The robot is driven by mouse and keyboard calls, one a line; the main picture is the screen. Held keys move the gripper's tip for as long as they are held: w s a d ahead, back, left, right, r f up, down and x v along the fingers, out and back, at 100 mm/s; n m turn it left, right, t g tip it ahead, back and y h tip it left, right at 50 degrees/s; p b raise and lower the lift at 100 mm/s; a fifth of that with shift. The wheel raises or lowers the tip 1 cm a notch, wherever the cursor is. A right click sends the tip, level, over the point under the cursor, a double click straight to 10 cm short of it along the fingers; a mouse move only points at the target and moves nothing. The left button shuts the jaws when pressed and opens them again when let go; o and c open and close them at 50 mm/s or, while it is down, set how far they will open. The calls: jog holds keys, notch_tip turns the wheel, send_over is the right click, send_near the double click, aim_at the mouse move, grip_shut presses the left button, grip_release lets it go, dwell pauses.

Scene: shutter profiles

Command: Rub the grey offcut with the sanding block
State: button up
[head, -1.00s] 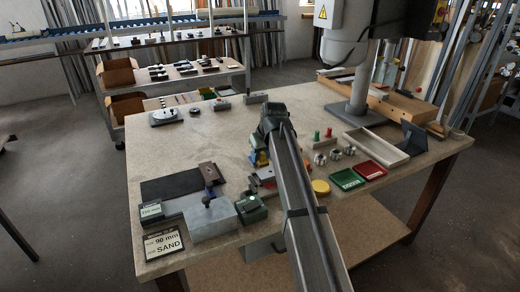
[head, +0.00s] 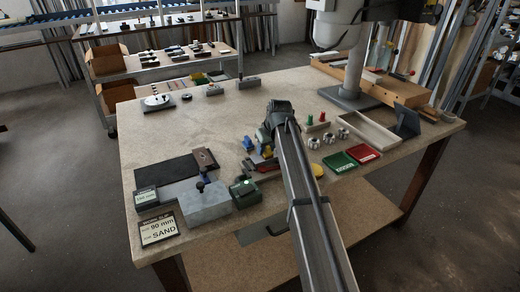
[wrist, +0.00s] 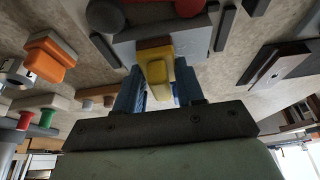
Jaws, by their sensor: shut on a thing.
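My gripper (wrist: 158,85) has blue fingers and is shut on a yellow block with a brown lower part (wrist: 156,67), apparently the sanding block. A flat grey piece (wrist: 200,45), apparently the grey offcut, lies just beyond and below it in the wrist view. The block overlaps this piece in view; I cannot tell whether they touch. My arm partly hides that spot, and the offcut is unclear there.
Dark and red round parts (wrist: 190,7) sit close by the grey piece. A dark mat (head: 163,170), a grey block with a knob (head: 206,205), a green box (head: 244,193) and a "90 mm SAND" card (head: 158,229) lie left. Green (head: 338,162) and red (head: 363,153) trays lie right.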

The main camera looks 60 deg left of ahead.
jog(key=w, duration=0.3)
jog(key=shift+w, duration=0.15)
jog(key=shift+s, duration=4)
notch_tip(320, 180, up, 8)
jog(key=shift+r, duration=0.15)
jog(key=shift+w, duration=0.15)
